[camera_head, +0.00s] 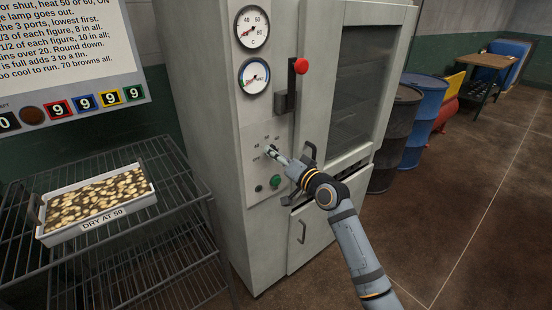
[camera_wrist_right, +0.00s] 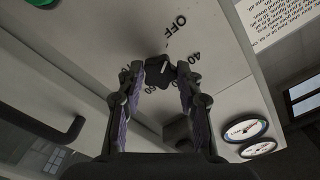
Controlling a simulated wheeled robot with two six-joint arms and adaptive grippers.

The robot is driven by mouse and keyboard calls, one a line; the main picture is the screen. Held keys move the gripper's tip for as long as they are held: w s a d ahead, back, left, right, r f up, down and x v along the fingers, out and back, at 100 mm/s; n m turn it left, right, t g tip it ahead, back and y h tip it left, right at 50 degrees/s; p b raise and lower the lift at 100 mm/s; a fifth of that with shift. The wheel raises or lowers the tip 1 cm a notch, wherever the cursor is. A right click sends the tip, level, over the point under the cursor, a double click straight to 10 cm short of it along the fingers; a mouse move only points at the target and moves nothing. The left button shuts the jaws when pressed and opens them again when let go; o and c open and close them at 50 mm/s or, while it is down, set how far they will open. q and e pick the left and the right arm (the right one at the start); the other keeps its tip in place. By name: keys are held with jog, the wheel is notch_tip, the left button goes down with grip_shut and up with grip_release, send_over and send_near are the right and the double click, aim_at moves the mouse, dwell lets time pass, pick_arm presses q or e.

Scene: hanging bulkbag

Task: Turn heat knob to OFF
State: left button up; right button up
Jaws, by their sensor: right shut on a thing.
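The heat knob (camera_wrist_right: 158,72) is a small dark knob on the grey front panel of the drying cabinet (camera_head: 225,120). In the right wrist view the word OFF (camera_wrist_right: 181,24) and several numbers are printed around it. A pale line shows on the knob, but I cannot tell for sure which mark it points to. My right gripper (camera_wrist_right: 161,80) is shut on the knob, one finger on each side. In the head view my right gripper (camera_head: 274,153) reaches the panel and hides most of the knob. My left gripper is not in view.
A green button (camera_head: 275,181) sits below the knob. A red-tipped lever (camera_head: 301,66) and two dials (camera_head: 252,27) are above. A tray of brown pieces (camera_head: 95,206) stands on a wire rack (camera_head: 180,192) at left. Dark and blue drums (camera_head: 425,110) stand at right.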

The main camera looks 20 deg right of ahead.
jog(key=shift+f, duration=0.2)
dwell(0.3)
jog(key=o, duration=1.1)
jog(key=shift+r, duration=0.1)
jog(key=shift+o, duration=0.2)
jog(key=v, duration=0.7)
jog(key=shift+s, duration=0.25)
